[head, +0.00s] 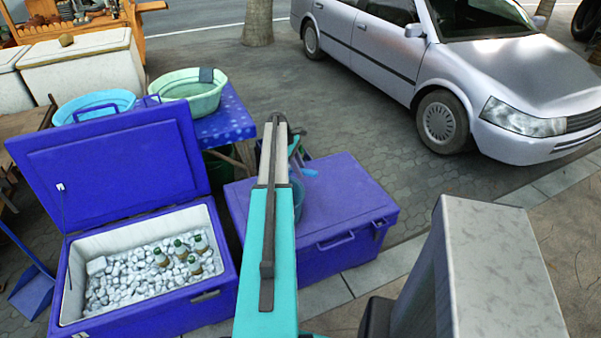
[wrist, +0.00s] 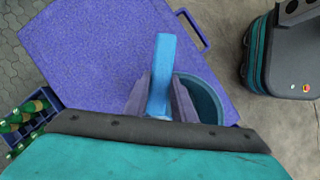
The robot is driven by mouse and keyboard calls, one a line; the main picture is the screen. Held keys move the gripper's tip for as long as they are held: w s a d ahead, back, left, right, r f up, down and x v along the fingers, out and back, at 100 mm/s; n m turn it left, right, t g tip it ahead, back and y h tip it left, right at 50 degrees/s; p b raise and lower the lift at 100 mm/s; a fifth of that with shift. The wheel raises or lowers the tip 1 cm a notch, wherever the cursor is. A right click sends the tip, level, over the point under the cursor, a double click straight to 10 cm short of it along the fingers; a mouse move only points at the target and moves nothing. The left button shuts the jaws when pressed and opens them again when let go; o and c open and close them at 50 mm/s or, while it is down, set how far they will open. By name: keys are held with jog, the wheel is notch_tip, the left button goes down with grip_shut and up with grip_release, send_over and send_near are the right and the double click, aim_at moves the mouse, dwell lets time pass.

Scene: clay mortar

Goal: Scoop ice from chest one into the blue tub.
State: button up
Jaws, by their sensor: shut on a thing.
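An open blue chest (head: 150,312) at the left of the head view holds ice (head: 135,280) and several green-capped bottles. No label tells which chest is one. My gripper (wrist: 160,98) is shut on a light blue handle (wrist: 162,60), likely the scoop's, over the closed blue chest; in the head view my arm mostly hides the gripper, and a light blue piece (head: 308,172) shows beside it. The scoop's bowl is not clear. A teal-blue round tub (wrist: 208,98) stands on the closed lid behind the fingers. A larger light blue basin (head: 95,105) sits at the back left.
The closed chest (head: 350,200) lies right of the open one, whose raised lid (head: 110,165) stands behind the ice. A pale green basin (head: 190,92) sits on a blue-clothed table (head: 228,118). A bottle crate (wrist: 28,125) is on the floor. A silver car (head: 440,70) is parked behind.

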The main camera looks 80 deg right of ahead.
jog(key=shift+a+f+m+h+b, duration=0.15)
jog(key=shift+f+h+b, duration=0.4)
jog(key=shift+b, duration=1.05)
jog(key=shift+f+m+h+b, duration=0.15)
jog(key=shift+h+b, duration=0.7)
jog(key=shift+b, duration=0.7)
jog(key=shift+a+m+h+b, duration=0.2)
jog(key=shift+h+b, duration=0.5)
jog(key=shift+b, duration=1.1)
jog(key=shift+a+m+h+b, duration=0.15)
jog(key=shift+h+b, duration=0.55)
jog(key=shift+b, duration=1.1)
jog(key=h+b, duration=0.1)
jog(key=b, duration=0.2)
jog(key=h+b, duration=0.1)
jog(key=b, duration=0.1)
jog(key=shift+a+r+g+b, duration=0.1)
jog(key=shift+a+g+b, duration=0.15)
jog(key=shift+g+b, duration=0.15)
jog(key=h+b, duration=0.1)
jog(key=b, duration=0.2)
jog(key=a+m+h+b, duration=0.1)
jog(key=h+b, duration=0.1)
jog(key=b, duration=0.2)
jog(key=shift+a+g, duration=0.1)
jog(key=shift+g, duration=0.2)
